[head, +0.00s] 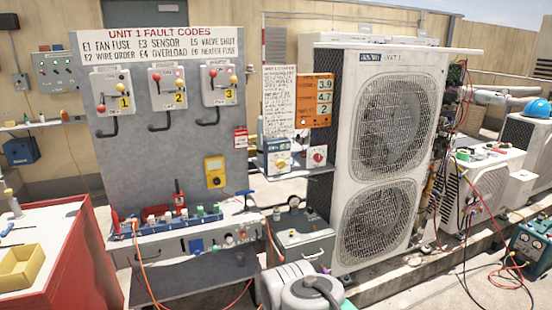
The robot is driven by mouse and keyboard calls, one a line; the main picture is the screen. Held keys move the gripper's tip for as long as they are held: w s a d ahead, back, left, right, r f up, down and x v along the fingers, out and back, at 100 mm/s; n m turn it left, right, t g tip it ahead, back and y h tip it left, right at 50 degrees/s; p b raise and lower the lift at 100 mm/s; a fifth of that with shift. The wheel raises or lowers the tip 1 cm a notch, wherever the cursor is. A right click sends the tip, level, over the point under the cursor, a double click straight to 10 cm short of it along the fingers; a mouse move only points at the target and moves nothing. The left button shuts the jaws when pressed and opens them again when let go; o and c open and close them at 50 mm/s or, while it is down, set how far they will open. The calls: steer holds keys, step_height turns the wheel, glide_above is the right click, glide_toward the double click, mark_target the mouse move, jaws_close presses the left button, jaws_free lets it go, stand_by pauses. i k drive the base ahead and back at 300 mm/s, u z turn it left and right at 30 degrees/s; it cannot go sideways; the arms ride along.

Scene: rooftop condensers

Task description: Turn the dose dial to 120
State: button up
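On a small shelf between the grey fault-code panel and the condenser stand two boxes with knobs. The right one is a white box (311,165) with a red knob (318,157). Their markings are too small to read, so I cannot tell which carries the dose dial or where it points. My gripper is not in view; a rounded grey-white part, likely of my arm, shows at the bottom middle, well below the shelf.
The tall condenser (345,190) stands close on the right, the grey panel (150,165) on the left. A grey case with a gauge (303,241) is below. An orange cable hangs near the bench.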

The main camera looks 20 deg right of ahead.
mark_target(281, 164)
steer(key=z, duration=0.5)
steer(key=k, duration=0.65)
steer(key=z, duration=0.4)
steer(key=i, duration=0.9)
steer(key=u, duration=1.15)
steer(key=i, duration=0.65)
steer(key=u, duration=0.8)
